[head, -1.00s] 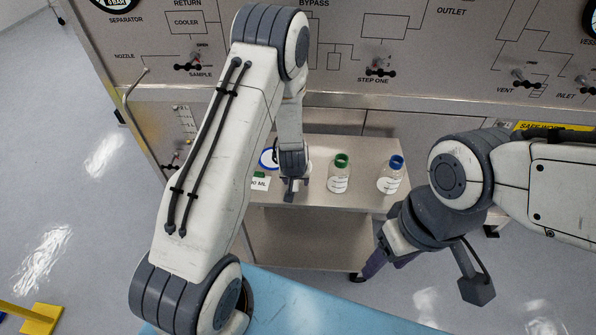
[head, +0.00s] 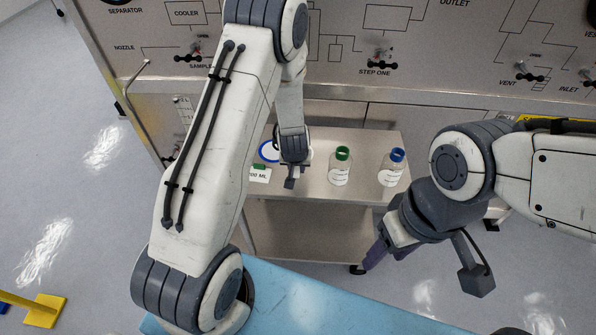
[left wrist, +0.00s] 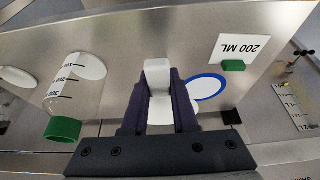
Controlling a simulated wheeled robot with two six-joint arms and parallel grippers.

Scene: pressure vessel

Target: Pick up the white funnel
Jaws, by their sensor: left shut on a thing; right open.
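The white funnel (left wrist: 158,78) is between the purple fingers of my left gripper (left wrist: 159,105) in the left wrist view. The fingers are shut on it. In the head view my left gripper (head: 290,181) is over the steel shelf, and its own wrist mostly hides the funnel. I cannot tell whether the funnel is clear of the shelf. My right gripper (head: 388,252) is open and empty, in front of the shelf's right end and away from the funnel.
The steel shelf (head: 325,191) holds a green-topped bottle (head: 340,170), a blue-topped bottle (head: 391,170) and a 200 ML label (left wrist: 240,47). A blue ring (left wrist: 208,87) lies beside the funnel. The panel with valves (head: 345,90) stands behind.

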